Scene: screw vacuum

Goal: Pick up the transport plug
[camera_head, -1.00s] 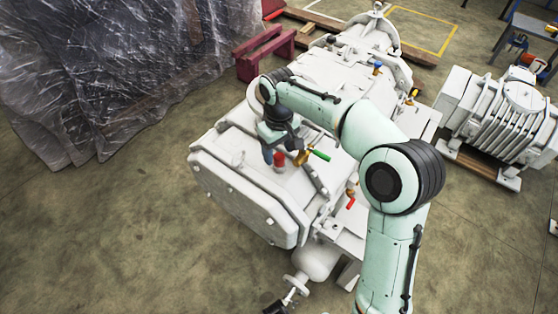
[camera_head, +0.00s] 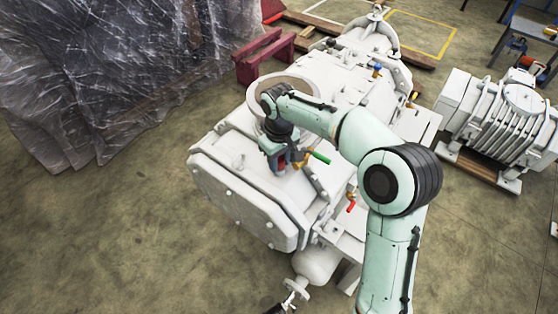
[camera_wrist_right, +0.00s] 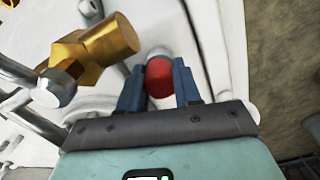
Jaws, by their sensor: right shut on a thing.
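The transport plug, a red rounded piece (camera_wrist_right: 159,78), sits between the blue fingers of my right gripper (camera_wrist_right: 158,88) in the right wrist view. A pale grey part shows just beyond it. In the head view my right gripper (camera_head: 277,158) points down at the top of the white vacuum pump (camera_head: 232,178), near its front end. The fingers are shut on the red plug (camera_head: 281,164), which is partly hidden by them. I cannot tell whether the plug is clear of the pump. My left gripper is not in view.
A brass fitting (camera_wrist_right: 92,48) is close beside the fingers; a green-handled valve (camera_head: 318,157) stands right of the gripper. A round flange (camera_head: 255,98) lies behind my wrist. A second pump (camera_head: 500,115) stands at right, a plastic-wrapped load (camera_head: 110,75) at left. Floor in front is clear.

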